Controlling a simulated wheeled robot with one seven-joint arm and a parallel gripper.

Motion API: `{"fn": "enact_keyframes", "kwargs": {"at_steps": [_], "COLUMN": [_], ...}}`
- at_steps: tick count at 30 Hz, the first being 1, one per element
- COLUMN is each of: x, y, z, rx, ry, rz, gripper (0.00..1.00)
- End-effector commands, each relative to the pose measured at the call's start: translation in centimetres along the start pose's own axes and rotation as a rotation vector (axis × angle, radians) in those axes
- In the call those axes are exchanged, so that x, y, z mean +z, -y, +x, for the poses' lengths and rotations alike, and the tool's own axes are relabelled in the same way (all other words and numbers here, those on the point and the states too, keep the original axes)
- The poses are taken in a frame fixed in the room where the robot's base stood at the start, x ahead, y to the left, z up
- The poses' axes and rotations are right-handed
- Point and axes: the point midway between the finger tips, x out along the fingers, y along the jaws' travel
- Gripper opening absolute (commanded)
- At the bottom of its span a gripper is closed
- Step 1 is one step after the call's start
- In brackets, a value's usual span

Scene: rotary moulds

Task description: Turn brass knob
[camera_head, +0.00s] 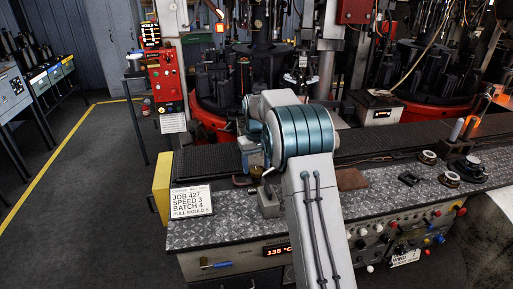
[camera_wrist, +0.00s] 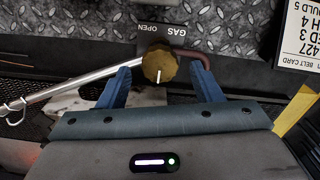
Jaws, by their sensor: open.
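The brass knob (camera_wrist: 159,66) shows in the wrist view, with a white index line on its face pointing down in the picture. It sits by a plate marked GAS and OPEN, which reads upside down. My gripper (camera_wrist: 160,70) is open, with one blue finger on each side of the knob. A gap shows between the knob and each finger, and it looks empty of anything gripped.
A metal rod (camera_wrist: 75,84) with hooks runs left of the knob, and a dark bent pipe (camera_wrist: 205,72) lies to its right. A belt card (camera_head: 191,202) stands on the tread-plate bench (camera_head: 215,232). Red control box (camera_head: 166,78) stands behind. Floor at left is clear.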

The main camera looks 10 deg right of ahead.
Motion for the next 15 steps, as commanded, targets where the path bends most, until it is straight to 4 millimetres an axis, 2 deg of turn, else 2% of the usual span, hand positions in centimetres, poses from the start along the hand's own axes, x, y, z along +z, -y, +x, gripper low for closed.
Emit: {"fn": "enact_keyframes", "kwargs": {"at_steps": [9, 15], "x": [-0.1, -0.1], "y": [0.0, 0.0], "z": [-7.2, -10.8], "rx": [0.001, 0.001], "ry": [-0.006, -0.005], "rz": [0.0, 0.0], "gripper": [0.59, 0.59]}}
